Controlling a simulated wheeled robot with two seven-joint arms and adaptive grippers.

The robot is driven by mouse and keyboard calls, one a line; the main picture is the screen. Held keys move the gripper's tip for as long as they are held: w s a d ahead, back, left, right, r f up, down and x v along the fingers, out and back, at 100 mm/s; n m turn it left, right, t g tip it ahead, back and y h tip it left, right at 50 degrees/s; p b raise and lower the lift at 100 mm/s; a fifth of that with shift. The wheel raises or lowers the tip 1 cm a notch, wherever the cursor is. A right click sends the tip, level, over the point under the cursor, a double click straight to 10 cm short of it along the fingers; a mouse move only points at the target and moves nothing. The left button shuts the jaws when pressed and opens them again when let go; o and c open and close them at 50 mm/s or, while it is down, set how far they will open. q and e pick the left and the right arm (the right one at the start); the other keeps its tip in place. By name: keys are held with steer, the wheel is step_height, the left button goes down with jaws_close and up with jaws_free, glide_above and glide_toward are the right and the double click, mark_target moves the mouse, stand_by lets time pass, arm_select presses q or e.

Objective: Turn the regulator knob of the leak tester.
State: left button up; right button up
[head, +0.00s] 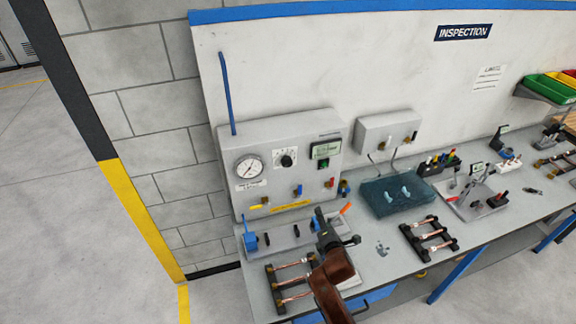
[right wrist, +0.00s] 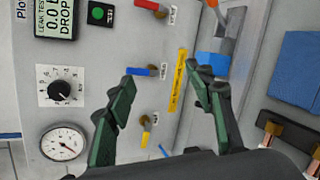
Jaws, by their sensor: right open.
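The leak tester (head: 290,125) is a grey box against the wall, with a round gauge, levers and a lit display. Its regulator knob (head: 287,158) is black on a white dial plate, right of the gauge. In the right wrist view the knob (right wrist: 62,90) lies left of both fingers, between the gauge (right wrist: 64,143) and the display (right wrist: 56,16). My right gripper (head: 330,228) is in front of the tester, below and right of the knob and apart from it. Its two fingers (right wrist: 160,74) are spread and empty. My left gripper is not in view.
Blue, red and yellow levers (right wrist: 143,71) stick out of the panel. A fixture with an orange handle (head: 346,208) stands beside my right gripper. Racks of copper tubes (head: 291,281) and a blue-green pad (head: 397,196) lie on the bench.

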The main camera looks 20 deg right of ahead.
mark_target(288, 164)
steer(key=w+a+r+n+t+y, duration=0.1)
steer(key=w+a+r+n+t, duration=0.1)
steer(key=w+a+r+n, duration=0.35)
steer(key=w+a+r+n+t+y, duration=0.1)
steer(key=w+a+r+n+t, duration=0.15)
steer(key=w+r+n, duration=0.4)
steer(key=w, duration=0.1)
steer(key=w+r, duration=0.1)
steer(key=w, duration=0.1)
steer(key=w+p, duration=0.1)
steer(key=w, duration=0.1)
steer(key=shift+w+a+r, duration=0.2)
steer(key=shift+a+r, duration=0.1)
steer(key=shift+r, duration=0.05)
steer(key=shift+w, duration=0.55)
steer(key=shift+c, duration=0.6)
steer(key=c, duration=1)
steer(key=shift+c, duration=0.2)
